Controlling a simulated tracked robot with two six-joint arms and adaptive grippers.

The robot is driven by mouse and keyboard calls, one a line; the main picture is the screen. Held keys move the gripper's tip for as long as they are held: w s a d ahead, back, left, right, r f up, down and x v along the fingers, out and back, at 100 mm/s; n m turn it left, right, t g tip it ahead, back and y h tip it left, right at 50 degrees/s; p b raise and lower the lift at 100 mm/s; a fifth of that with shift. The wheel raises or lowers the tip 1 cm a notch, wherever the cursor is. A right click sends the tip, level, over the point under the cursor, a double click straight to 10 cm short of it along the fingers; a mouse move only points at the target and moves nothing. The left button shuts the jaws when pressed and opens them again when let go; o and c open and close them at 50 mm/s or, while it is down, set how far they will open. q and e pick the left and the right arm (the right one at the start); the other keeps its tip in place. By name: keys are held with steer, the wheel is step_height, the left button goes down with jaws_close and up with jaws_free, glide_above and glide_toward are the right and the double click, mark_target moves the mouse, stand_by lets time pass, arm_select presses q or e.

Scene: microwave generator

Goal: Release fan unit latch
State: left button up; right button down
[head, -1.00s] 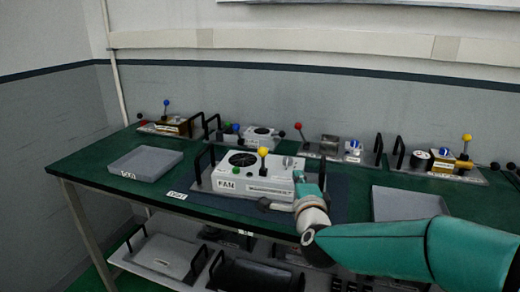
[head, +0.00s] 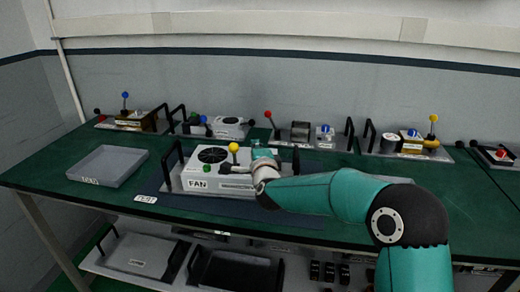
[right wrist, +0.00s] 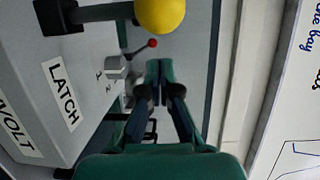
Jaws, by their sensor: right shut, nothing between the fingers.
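The fan unit (head: 232,182) is a white box with a round black grille, a FAN label and a green knob, on a grey plate with black handles. My forearm hides the unit's right part. My left gripper is out of view.
An empty grey tray (head: 108,165) lies on the green table at the left. Several other units with coloured ball levers stand along the back, such as one with a red ball (head: 268,114). Black handles stick up between them. A lower shelf (head: 140,255) holds more trays.

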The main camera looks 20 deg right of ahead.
mark_target(234, 155)
steer(key=a, duration=0.3)
steer(key=shift+s+a+r+p, duration=0.2)
steer(key=shift+s+a+p, duration=0.05)
steer(key=shift+s+p, duration=0.1)
steer(key=shift+f, duration=0.1)
steer(key=shift+a, duration=0.1)
steer(key=shift+f+b, duration=0.15)
steer(key=shift+b, duration=0.15)
steer(key=t+b, duration=0.1)
steer(key=b, duration=0.5)
steer(key=s+f+n+t+b, duration=0.1)
steer(key=b, duration=0.5)
steer(key=s+a+t+b, duration=0.1)
steer(key=t+b, duration=0.1)
steer(key=b, duration=0.4)
steer(key=shift+s+a+f+n, duration=0.1)
steer(key=shift+f+n, duration=0.1)
steer(key=shift+n, duration=0.1)
steer(key=shift+s+a+r+t+b, duration=0.1)
steer(key=shift+r+t+b, duration=0.15)
steer(key=shift+b, duration=0.35)
steer(key=shift+r, duration=0.1)
